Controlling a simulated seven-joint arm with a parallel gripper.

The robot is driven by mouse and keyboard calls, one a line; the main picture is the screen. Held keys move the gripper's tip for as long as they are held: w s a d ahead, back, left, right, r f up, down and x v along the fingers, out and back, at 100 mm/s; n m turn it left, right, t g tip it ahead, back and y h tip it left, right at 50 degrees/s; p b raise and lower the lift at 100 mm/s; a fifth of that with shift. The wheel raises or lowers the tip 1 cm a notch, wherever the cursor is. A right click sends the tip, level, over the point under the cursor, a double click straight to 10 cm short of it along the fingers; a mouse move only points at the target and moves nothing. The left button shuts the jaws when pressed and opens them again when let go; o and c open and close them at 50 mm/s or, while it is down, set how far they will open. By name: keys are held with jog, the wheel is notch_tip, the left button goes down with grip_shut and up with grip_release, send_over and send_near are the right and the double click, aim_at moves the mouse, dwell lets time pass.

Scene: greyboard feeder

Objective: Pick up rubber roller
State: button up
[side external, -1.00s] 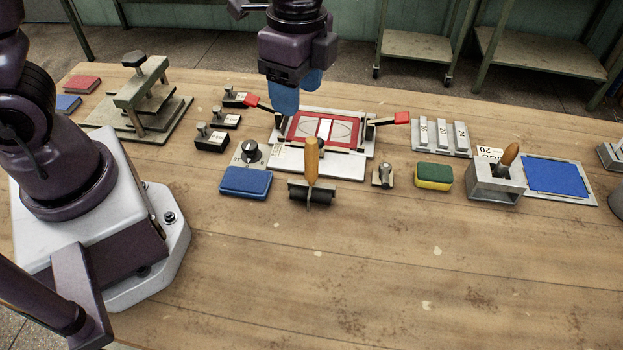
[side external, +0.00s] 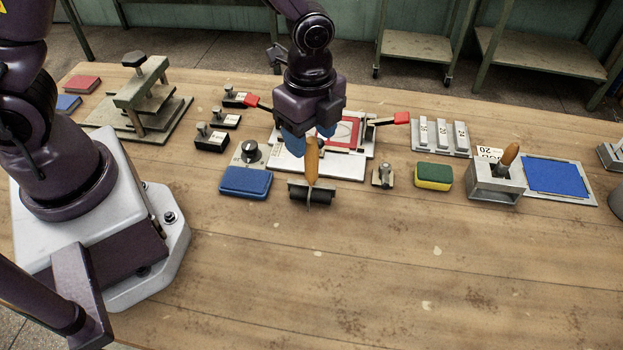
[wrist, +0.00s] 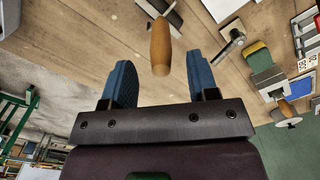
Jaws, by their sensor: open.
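The rubber roller has an orange wooden handle (side external: 312,163) standing upright and a dark cylinder (side external: 311,193) lying on the table at the front middle. My gripper (side external: 308,138) is open, with blue fingers, just behind and around the top of the handle in the side view. In the wrist view the handle (wrist: 160,47) shows between and ahead of the two blue fingertips of my gripper (wrist: 158,72). I cannot tell whether the fingers touch it.
A blue pad (side external: 245,182) lies left of the roller. A small metal part (side external: 382,176) and a green-yellow sponge (side external: 434,176) stand right. A fixture with a red frame (side external: 345,134) lies behind. The table in front is clear.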

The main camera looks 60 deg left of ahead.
aim_at(311, 172)
jog(key=shift+w+d+f, duration=0.1)
jog(key=shift+f, duration=1.85)
grip_shut()
jog(key=shift+r, duration=0.1)
